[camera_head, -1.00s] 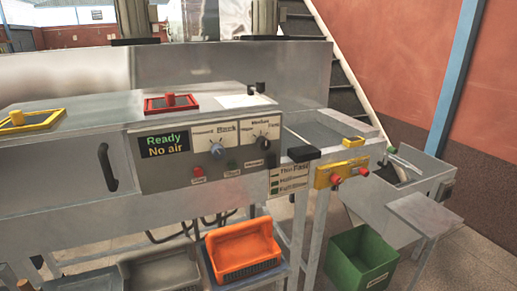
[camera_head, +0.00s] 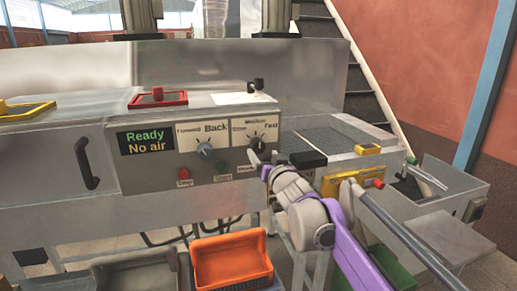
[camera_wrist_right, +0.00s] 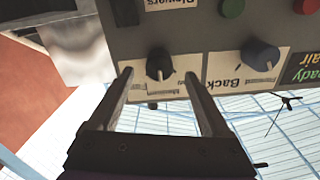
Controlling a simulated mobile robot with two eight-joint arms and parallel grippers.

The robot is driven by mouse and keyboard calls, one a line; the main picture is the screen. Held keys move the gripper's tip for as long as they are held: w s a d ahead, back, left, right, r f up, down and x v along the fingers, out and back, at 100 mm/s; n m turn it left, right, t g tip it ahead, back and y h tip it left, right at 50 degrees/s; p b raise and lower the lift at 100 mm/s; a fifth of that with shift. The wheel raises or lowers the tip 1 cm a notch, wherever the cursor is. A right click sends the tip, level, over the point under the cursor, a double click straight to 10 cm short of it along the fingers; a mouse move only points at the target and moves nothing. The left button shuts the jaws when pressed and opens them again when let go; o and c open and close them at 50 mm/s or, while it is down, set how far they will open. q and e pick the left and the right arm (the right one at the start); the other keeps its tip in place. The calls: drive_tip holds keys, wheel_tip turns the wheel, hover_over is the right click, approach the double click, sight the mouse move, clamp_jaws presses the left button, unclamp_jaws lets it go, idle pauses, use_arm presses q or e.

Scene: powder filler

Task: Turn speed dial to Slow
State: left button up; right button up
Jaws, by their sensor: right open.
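The black speed dial (camera_head: 257,145) is on the grey control panel, on a cream label with Slow, Medium and Fast around it. It also shows in the right wrist view (camera_wrist_right: 160,64), where the panel appears upside down. My right gripper (camera_head: 256,161) is at the panel, just below the dial in the head view. In the wrist view its fingers (camera_wrist_right: 158,74) are open, one to each side of the dial, with visible gaps. I cannot tell how deep they reach around it. The dial's exact pointer setting is too small to tell. My left gripper is out of view.
A blue-grey Forward/Back knob (camera_head: 205,151) sits left of the dial. A red button (camera_head: 184,173) and a green button (camera_head: 222,169) are below. A display (camera_head: 145,142) reads "Ready, No air". A black block (camera_head: 308,159) juts out right of the panel.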

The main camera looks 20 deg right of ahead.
sight(260, 149)
drive_tip(key=w, duration=0.6)
drive_tip(key=shift+a, duration=0.1)
drive_tip(key=shift+p, duration=0.3)
clamp_jaws()
